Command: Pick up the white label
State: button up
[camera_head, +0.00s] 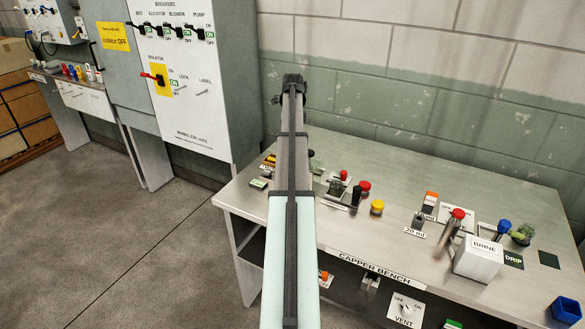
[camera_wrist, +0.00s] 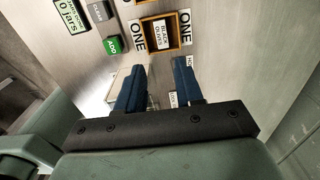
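In the wrist view a small white label (camera_wrist: 159,32) with dark print, seemingly reading BLACK, lies inside a brown-rimmed tray (camera_wrist: 145,44) on the bench top. White ONE plates flank the tray on the left (camera_wrist: 138,36) and right (camera_wrist: 186,28). I cannot tell for certain which white piece is the task's label. My gripper (camera_wrist: 159,80) has two dark blue fingers set apart, with nothing seen between them. The tray lies beyond the fingertips in the picture, roughly in line with the gap. In the head view my arm hides the gripper and tray.
Beside the tray are a green ADD button (camera_wrist: 113,45), a grey CLEAR button (camera_wrist: 98,11) and a counter display (camera_wrist: 71,15). The capper bench (camera_head: 400,240) also carries knobs, levers and a BRINE box (camera_head: 478,259). A breaker cabinet (camera_head: 190,115) stands left; a block wall is behind.

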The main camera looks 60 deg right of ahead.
notch_tip(320, 180, down, 7)
jog(key=shift+f, duration=0.2)
jog(key=shift+w+d+f, duration=0.15)
jog(key=shift+f, duration=2.55)
jog(key=shift+c, duration=0.2)
grip_shut()
